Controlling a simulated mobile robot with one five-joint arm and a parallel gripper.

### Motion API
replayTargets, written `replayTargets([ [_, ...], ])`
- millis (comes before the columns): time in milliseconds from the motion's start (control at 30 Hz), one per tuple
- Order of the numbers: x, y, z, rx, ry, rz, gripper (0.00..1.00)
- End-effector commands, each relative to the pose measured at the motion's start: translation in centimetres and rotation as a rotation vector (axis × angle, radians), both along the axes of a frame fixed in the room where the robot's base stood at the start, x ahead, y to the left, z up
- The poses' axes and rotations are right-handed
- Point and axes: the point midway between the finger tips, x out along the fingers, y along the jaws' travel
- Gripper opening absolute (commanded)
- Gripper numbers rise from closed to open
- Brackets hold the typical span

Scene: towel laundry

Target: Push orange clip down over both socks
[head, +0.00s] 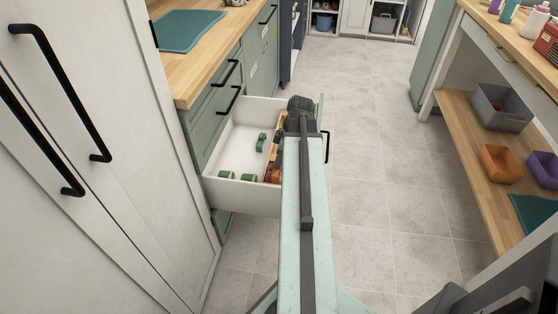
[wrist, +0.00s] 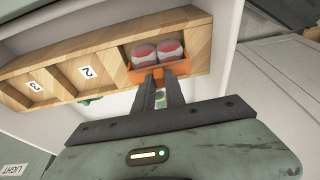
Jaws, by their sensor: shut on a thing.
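In the wrist view, two rolled grey socks (wrist: 158,51) with red patches sit side by side in the end compartment of a wooden divided box (wrist: 108,62). The orange clip (wrist: 180,69) lies across their near side, low against them. My gripper (wrist: 160,78) is shut on the clip's near edge. Whether the clip is fully down around both socks cannot be told. In the head view the wooden box (head: 274,150) stands along the right side of an open white drawer; my arm hides the gripper's fingers and the socks there.
Several green rolls (head: 240,177) lie in the open drawer (head: 243,199), left of the box. The box has number labels 2 (wrist: 87,72) and 3 (wrist: 35,86). The tiled floor (head: 365,150) to the right is clear.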

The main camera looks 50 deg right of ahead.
Motion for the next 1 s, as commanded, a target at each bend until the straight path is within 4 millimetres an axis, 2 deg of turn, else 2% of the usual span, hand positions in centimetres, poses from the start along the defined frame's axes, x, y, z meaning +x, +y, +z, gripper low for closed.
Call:
replayTargets([
  [467,0.0,0.0,-1.2,0.0,0.0,0.0,0.0],
  [1000,0.0,0.0,-1.4,0.0,0.0,0.0,0.0],
])
